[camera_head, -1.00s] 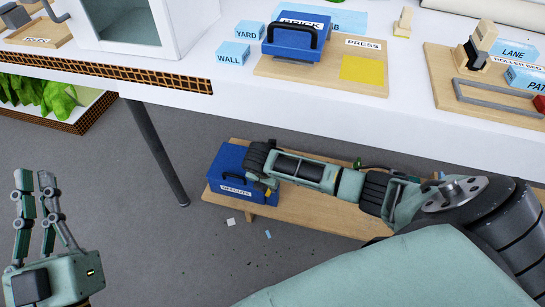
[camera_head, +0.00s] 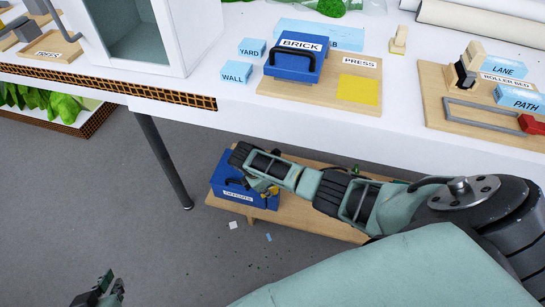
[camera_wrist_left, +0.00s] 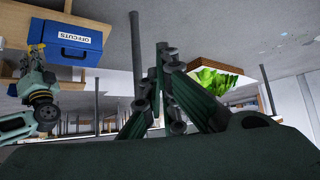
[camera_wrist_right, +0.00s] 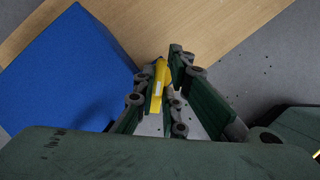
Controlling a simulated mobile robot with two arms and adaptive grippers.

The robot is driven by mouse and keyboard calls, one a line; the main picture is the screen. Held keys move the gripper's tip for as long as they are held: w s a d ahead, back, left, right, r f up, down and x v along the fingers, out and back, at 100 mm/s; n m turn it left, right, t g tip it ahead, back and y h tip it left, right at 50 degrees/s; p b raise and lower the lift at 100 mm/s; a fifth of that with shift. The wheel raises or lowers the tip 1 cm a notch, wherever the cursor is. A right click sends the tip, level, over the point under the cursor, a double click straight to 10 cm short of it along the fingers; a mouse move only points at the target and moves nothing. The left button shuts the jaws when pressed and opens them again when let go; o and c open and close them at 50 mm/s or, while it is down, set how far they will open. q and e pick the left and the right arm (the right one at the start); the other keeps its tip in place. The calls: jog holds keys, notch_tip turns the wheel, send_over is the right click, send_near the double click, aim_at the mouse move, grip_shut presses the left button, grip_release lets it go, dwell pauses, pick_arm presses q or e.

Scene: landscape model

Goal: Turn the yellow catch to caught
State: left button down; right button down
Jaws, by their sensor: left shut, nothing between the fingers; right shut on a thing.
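The yellow catch (camera_wrist_right: 160,76) is on the side of the blue OFFCUTS box (camera_head: 229,189), which stands on the low wooden bench under the table. My right gripper (camera_wrist_right: 166,85) is shut on the catch, with its fingers on either side of it. In the head view the right arm covers part of the box, and only a bit of the catch (camera_head: 273,190) shows near the fingers. The box also shows in the left wrist view (camera_wrist_left: 79,42). My left gripper (camera_head: 112,280) is shut and empty at the lower left, well away from the box; its fingers also show in the left wrist view (camera_wrist_left: 160,55).
The white table (camera_head: 215,102) stands above the bench (camera_head: 300,218). On it are a blue BRICK box (camera_head: 296,66) on a board, several light blue labelled blocks and a white cabinet. A table leg (camera_head: 165,160) is left of the bench. Small scraps lie on the grey floor.

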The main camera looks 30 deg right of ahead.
jog(key=shift+w+m, duration=0.15)
jog(key=shift+m, duration=0.35)
jog(key=shift+m+g, duration=0.4)
jog(key=shift+m, duration=0.1)
jog(key=m+g+y+b, duration=0.1)
jog(key=m+b, duration=0.1)
jog(key=m, duration=0.2)
jog(key=shift+w+f, duration=0.1)
jog(key=shift+w, duration=0.05)
jog(key=m+g+b, duration=0.1)
jog(key=m, duration=0.2)
jog(key=shift+d+y+b, duration=0.1)
jog(key=shift+y+b, duration=0.2)
pick_arm(q)
jog(key=w+d+r+t+h, duration=0.1)
jog(key=w+d+r+t, duration=0.1)
jog(key=w+r+t, duration=0.2)
jog(key=w+d+r+t+h, duration=0.2)
jog(key=r+t, duration=0.3)
jog(key=r, duration=0.6)
jog(key=shift+w+r+m+t, duration=0.3)
jog(key=shift+w, duration=0.6)
pick_arm(e)
jog(key=shift+m, duration=0.3)
pick_arm(q)
jog(key=shift+d, duration=0.1)
